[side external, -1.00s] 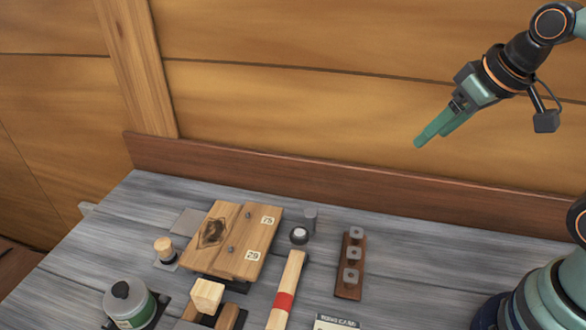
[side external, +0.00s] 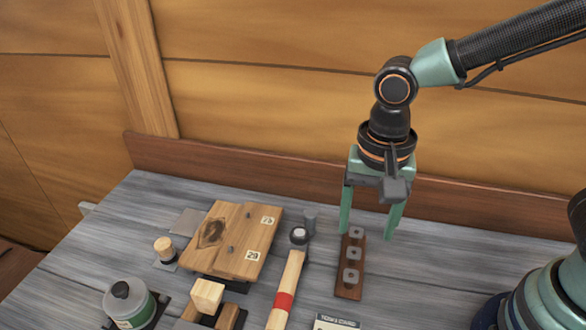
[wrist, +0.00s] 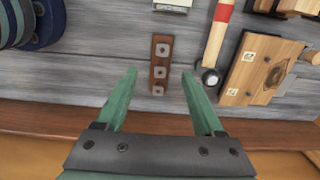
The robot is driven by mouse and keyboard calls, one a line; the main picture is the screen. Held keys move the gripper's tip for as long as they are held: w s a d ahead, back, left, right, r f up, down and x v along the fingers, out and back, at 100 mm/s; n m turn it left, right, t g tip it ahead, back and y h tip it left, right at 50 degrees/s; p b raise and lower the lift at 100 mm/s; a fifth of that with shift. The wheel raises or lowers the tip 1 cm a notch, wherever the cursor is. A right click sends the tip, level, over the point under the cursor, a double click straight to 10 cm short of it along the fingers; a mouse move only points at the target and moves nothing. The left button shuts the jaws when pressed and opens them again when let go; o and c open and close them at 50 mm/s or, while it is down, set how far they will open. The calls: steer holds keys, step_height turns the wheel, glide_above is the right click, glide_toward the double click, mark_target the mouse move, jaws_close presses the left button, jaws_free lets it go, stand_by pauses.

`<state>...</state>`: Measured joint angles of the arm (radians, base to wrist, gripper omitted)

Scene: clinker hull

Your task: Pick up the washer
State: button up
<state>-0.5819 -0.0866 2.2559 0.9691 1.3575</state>
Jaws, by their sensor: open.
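Three grey washers sit in a row on a dark wooden strip (side external: 347,290): a far one (side external: 357,232), a middle one (side external: 354,253) and a near one (side external: 351,275). In the wrist view the strip (wrist: 160,52) stands upright in the picture, with the far washer (wrist: 158,90) closest to my fingers. My gripper (side external: 367,232) is open and empty, pointing down over the far end of the strip. In the wrist view its two green fingers (wrist: 163,88) stand apart, with the strip's end between their tips. Whether the fingertips touch the table is unclear.
A wooden plank board (side external: 232,236) is farther left. A dark wooden ledge (side external: 270,178) runs along the back. Grey table to the strip's right is clear.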

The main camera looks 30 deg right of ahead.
glide_above(351, 275)
steer(key=f, duration=0.6)
steer(key=shift+s+d, duration=0.1)
steer(key=shift+s, duration=0.25)
steer(key=shift+w+f, duration=0.15)
steer(key=shift+f, duration=1.4)
steer(key=shift+w+f, duration=0.15)
steer(key=shift+f, duration=1.35)
steer(key=shift+f, duration=0.25)
jaws_close()
